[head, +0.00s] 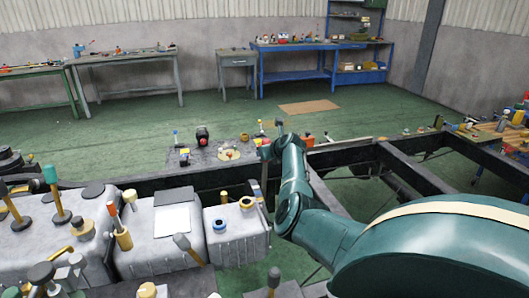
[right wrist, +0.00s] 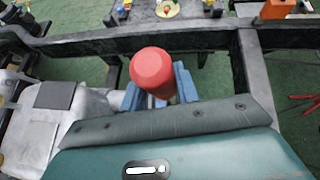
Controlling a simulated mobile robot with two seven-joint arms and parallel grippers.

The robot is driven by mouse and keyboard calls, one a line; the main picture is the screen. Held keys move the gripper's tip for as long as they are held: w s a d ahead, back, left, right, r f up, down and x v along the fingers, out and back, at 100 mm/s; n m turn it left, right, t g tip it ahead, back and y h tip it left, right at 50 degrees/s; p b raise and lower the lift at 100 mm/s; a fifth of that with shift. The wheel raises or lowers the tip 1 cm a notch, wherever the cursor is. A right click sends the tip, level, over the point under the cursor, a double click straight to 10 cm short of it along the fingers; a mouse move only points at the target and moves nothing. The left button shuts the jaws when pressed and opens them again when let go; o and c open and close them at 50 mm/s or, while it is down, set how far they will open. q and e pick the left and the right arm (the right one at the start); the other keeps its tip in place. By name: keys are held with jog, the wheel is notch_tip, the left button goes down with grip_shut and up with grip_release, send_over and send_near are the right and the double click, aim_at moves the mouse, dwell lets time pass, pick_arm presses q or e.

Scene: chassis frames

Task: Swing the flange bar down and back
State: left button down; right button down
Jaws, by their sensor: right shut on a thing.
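My right gripper (right wrist: 158,92) is shut, its blue-grey fingers on either side of a thick bar with a rounded red end (right wrist: 153,70). The red end points at the right wrist camera and hides most of the bar behind it. I take this to be the flange bar, but its pivot and full length do not show. In the head view my right arm reaches in from the right to the chassis frame, and the held end is not clearly visible there. My left gripper is in neither view.
The dark chassis frame (head: 365,153) crosses the middle, with openings over green floor. Grey tanks (head: 236,247) with upright tools and caps stand at the left front. Workbenches (head: 290,47) line the far wall. Open floor lies beyond the frame.

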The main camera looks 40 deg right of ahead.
jog(key=shift+w+d, duration=0.15)
jog(key=shift+w, duration=0.35)
jog(key=c, duration=1.1)
grip_release()
jog(key=shift+o, duration=0.2)
jog(key=shift+s+r, duration=0.1)
jog(key=shift+s+r+p, duration=0.35)
jog(key=shift+p, duration=0.2)
jog(key=p+v, duration=0.1)
jog(key=v, duration=1.1)
jog(key=shift+r, duration=0.1)
